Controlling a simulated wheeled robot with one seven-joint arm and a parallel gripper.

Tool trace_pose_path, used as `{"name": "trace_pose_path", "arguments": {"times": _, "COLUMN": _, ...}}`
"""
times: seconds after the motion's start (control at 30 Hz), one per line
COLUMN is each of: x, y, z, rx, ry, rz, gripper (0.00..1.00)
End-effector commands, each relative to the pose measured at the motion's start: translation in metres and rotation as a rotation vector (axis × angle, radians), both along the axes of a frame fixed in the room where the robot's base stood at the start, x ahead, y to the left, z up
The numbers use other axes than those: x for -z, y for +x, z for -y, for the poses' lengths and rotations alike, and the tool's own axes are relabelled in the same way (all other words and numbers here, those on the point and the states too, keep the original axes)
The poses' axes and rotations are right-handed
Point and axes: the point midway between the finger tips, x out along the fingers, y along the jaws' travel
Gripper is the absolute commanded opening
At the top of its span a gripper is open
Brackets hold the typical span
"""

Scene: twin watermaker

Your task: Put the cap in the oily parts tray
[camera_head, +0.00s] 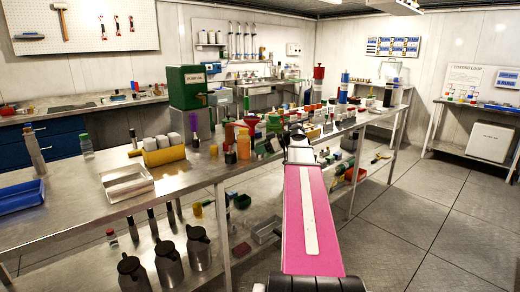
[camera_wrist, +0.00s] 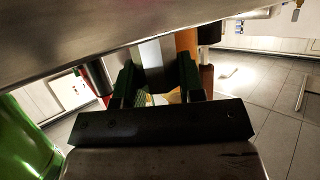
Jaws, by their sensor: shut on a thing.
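My gripper (camera_wrist: 156,68) shows in the wrist view with its two dark green fingers shut on a grey piece (camera_wrist: 153,62). It is likely the cap, but its shape is mostly hidden and dark. In the head view my pink arm reaches over the right part of the long steel bench, and the gripper's tips cannot be made out there. I cannot tell which tray is the oily parts tray.
The steel bench (camera_head: 80,215) holds a green-topped dispenser (camera_head: 188,88), a yellow block holder (camera_head: 164,156) and many crowded bottles near my arm. Dark jugs (camera_head: 170,262) stand on the lower shelf. The tiled floor (camera_head: 420,225) at right is clear.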

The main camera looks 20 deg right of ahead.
Motion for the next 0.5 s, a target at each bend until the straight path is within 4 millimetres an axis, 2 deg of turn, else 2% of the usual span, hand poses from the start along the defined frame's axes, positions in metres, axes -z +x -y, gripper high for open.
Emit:
{"name": "trace_pose_path", "arguments": {"times": 0.03, "x": 0.0007, "y": 0.0, "z": 0.0, "rx": 0.0, "ry": 0.0, "rz": 0.0, "gripper": 0.42}}
{"name": "trace_pose_path", "arguments": {"times": 0.1, "x": 0.0005, "y": 0.0, "z": 0.0, "rx": 0.0, "ry": 0.0, "rz": 0.0, "gripper": 0.61}}
{"name": "trace_pose_path", "arguments": {"times": 0.4, "x": 0.0014, "y": 0.0, "z": 0.0, "rx": 0.0, "ry": 0.0, "rz": 0.0, "gripper": 0.61}}
{"name": "trace_pose_path", "arguments": {"times": 0.5, "x": -0.0009, "y": -0.0022, "z": 0.0057, "rx": 0.001, "ry": 0.0, "rz": 0.0, "gripper": 0.61}}
